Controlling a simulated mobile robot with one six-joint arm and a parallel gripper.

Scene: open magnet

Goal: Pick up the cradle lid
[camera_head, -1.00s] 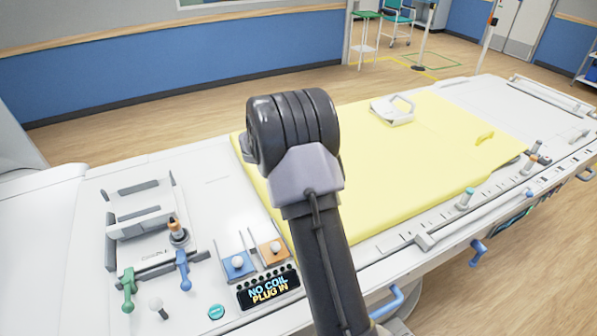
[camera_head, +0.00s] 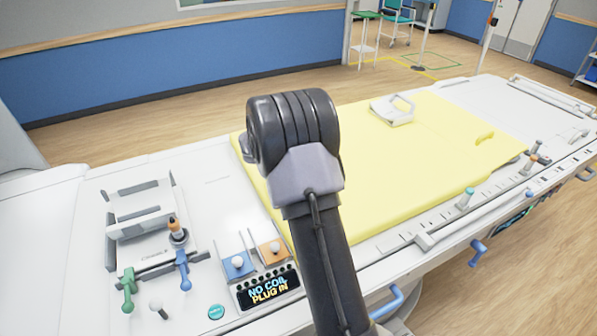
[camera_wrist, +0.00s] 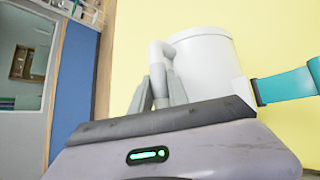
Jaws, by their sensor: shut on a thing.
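In the wrist view, my gripper (camera_wrist: 159,88) has its two grey fingers closed around a pale bent handle. The handle joins a white, curved, drum-like body (camera_wrist: 204,62), which I take to be the cradle lid. A teal strap (camera_wrist: 285,86) is at its right, with a yellow surface behind. In the head view my own dark arm hides my gripper and the held lid. I cannot tell whether the lid is clear of what lies under it.
A yellow pad (camera_head: 420,160) covers the middle of the white table (camera_head: 205,190). A white piece with a loop handle (camera_head: 392,109) lies on it. At the near left are green and blue levers, a grey bracket and a lit display (camera_head: 268,288). A rail with pegs lines the right edge.

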